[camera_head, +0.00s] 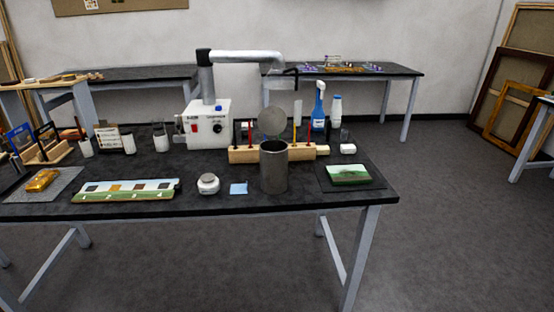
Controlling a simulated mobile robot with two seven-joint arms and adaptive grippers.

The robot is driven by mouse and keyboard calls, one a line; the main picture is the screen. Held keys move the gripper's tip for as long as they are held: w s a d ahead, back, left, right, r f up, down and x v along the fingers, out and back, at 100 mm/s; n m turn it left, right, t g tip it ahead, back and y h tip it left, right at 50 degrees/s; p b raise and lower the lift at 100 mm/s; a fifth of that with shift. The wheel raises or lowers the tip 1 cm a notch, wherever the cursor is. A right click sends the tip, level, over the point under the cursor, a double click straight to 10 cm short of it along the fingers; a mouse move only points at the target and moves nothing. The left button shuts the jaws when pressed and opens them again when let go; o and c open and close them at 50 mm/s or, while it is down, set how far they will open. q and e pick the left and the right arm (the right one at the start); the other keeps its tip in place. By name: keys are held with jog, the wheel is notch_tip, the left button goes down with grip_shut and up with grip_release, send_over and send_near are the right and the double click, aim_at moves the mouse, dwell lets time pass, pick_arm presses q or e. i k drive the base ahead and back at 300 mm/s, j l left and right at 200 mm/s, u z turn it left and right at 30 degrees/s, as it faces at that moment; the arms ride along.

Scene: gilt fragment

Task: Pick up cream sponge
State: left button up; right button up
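A small off-white block (347,149), which looks like the cream sponge, lies on the dark worktable (225,205) towards its right end. It is right of the wooden tool rack and behind the green painted panel. It is small in the picture, and nothing covers it. Neither my left nor my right gripper shows in the head view.
Near the block are the wooden rack (240,155), a dark metal cylinder (274,170), the green panel (348,174), a blue bottle (318,108) and a white bottle (336,112). A white extractor box (207,125) stands farther left.

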aim_at(323, 150)
jog(key=l+u, duration=0.3)
jog(key=l, duration=0.5)
jog(key=l+u, duration=0.3)
jog(key=l, duration=0.5)
jog(key=i, duration=0.05)
